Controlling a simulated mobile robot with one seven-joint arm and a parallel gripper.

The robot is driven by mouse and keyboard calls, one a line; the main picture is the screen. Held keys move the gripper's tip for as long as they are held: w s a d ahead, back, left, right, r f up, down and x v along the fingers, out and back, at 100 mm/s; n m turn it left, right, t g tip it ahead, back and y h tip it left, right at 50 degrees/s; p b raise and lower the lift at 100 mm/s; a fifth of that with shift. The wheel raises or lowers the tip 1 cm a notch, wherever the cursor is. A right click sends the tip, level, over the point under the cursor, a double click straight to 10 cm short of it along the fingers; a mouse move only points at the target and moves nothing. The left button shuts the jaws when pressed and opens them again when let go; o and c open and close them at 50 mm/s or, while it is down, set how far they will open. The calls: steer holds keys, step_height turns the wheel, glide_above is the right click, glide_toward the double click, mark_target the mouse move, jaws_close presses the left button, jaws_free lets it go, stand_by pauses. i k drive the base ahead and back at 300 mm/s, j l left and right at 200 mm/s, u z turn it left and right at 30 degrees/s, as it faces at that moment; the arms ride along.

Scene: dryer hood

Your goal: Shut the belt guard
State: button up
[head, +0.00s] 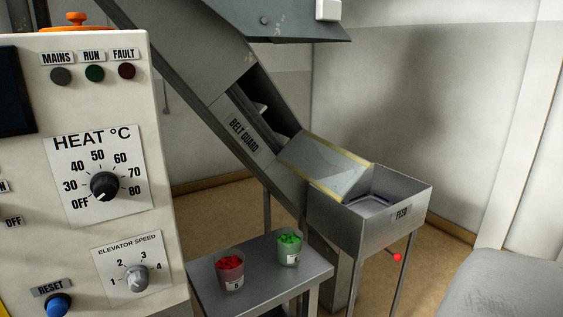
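The belt guard (322,165) looks like a clear panel with yellowish edges. It sits tilted at the lower end of the sloping elevator housing (206,73), beside the feed hopper (372,232). Up and left of the panel, a dark uncovered gap (262,112) shows pale parts inside the housing. A BELT GUARD label (244,136) is on the housing's side. Whether the panel is hinged or slides cannot be told. My gripper is not in view.
A control cabinet (100,240) with dials and lamps fills the left. A small grey table (262,277) holds a cup of red pieces (230,271) and a cup of green pieces (289,249). A grey surface (505,285) is at lower right. A red knob (397,257) is below the hopper.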

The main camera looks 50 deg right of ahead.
mark_target(336, 195)
steer(key=l+u, duration=0.3)
steer(key=l, duration=0.2)
steer(key=k+l+u, duration=0.1)
steer(key=l+u, duration=0.15)
steer(key=l, duration=0.2)
steer(key=k+l+u, duration=0.1)
steer(key=l, duration=0.25)
steer(key=l+u, duration=0.1)
steer(key=l, duration=0.25)
steer(key=k+l+u, duration=0.1)
steer(key=l, duration=0.2)
steer(key=k+l, duration=0.15)
steer(key=l, duration=0.3)
steer(key=k+l, duration=0.15)
steer(key=l, duration=0.25)
steer(key=k+l+u, duration=0.1)
steer(key=l, duration=0.35)
steer(key=k+l, duration=0.2)
steer(key=l, duration=0.2)
steer(key=k+l, duration=0.15)
steer(key=l, duration=0.3)
steer(key=k+l, duration=0.15)
steer(key=l, duration=0.25)
steer(key=k+l+u, duration=0.1)
steer(key=l, duration=0.3)
steer(key=k+l, duration=0.25)
steer(key=l, duration=0.15)
